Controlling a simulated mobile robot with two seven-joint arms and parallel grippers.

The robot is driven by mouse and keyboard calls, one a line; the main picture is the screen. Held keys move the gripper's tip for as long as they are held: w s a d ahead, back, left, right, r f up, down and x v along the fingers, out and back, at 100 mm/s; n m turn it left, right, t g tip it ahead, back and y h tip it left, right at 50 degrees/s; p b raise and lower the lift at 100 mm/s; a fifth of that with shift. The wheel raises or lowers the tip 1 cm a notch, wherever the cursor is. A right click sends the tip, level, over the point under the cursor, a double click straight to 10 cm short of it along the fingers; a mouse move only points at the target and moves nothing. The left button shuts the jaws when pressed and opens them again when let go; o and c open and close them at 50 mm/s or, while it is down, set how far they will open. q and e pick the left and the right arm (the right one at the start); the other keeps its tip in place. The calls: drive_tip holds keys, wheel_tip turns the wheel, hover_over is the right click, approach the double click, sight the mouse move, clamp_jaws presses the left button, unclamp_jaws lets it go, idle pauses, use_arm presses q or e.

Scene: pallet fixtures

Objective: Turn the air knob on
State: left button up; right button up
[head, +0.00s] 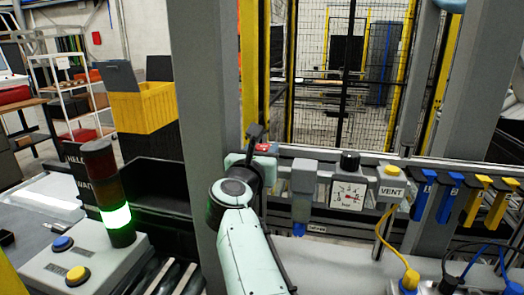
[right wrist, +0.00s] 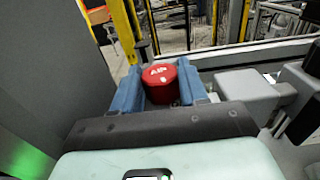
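The red air knob (right wrist: 161,84), marked AIR on its face, is between the two blue fingers of my right gripper (right wrist: 160,76) in the right wrist view. The fingers are apart, one on each side of the knob and very close to it. Whether they press on it is not clear. In the head view a little of the red knob (head: 263,147) shows at the left end of the rail unit, and my right gripper (head: 257,140) is there, largely hidden behind my own wrist. My left gripper is not in view.
Right of the knob stand a grey filter unit (head: 303,180), a pressure gauge (head: 348,195) and a VENT box (head: 391,188) with a yellow button. A grey post (head: 205,120) rises close on the left. A lit green stack lamp (head: 116,216) stands farther left.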

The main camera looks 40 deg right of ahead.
drive_tip(key=shift+f+n+t+y+b, duration=0.1)
drive_tip(key=shift+n+t+y+b, duration=0.6)
drive_tip(key=shift+n+t+y, duration=0.15)
drive_tip(key=shift+s+n+t+y, duration=0.1)
drive_tip(key=shift+n+t+y, duration=0.65)
drive_tip(key=shift+t+y, duration=0.15)
drive_tip(key=shift+s+d+n+t+y, duration=0.15)
drive_tip(key=shift+n+t+y, duration=0.3)
drive_tip(key=shift+n+y, duration=0.45)
drive_tip(key=shift+d+n+t+y+p, duration=0.1)
drive_tip(key=shift+n+t+y+p, duration=0.4)
drive_tip(key=shift+y, duration=0.75)
drive_tip(key=o, duration=1.1)
drive_tip(key=shift+c, duration=0.2)
